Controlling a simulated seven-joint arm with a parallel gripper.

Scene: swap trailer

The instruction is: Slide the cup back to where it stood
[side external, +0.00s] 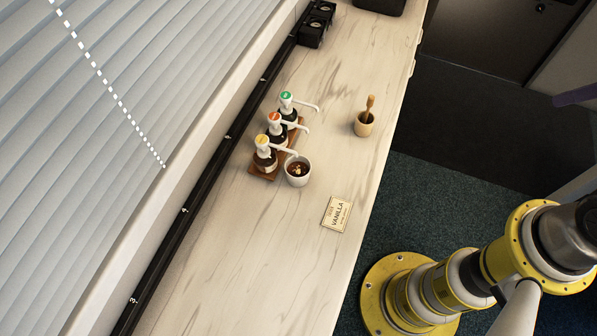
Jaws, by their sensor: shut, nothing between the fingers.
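A white cup (298,181) with dark contents stands upright on the pale marbled counter (215,270). It is close to the right end of the yellow-topped pump bottle (266,161), whose spout reaches toward the cup's rim. Whether cup and wooden rack touch, I cannot tell. My gripper is out of view; only parts of my yellow and grey arm show at the lower right.
Red-topped (275,129) and green-topped (288,107) pump bottles stand behind the yellow one in a wooden rack (262,175). A vanilla card (337,213) lies right of the cup. A black rail (184,211) runs along the window side. The near counter is clear.

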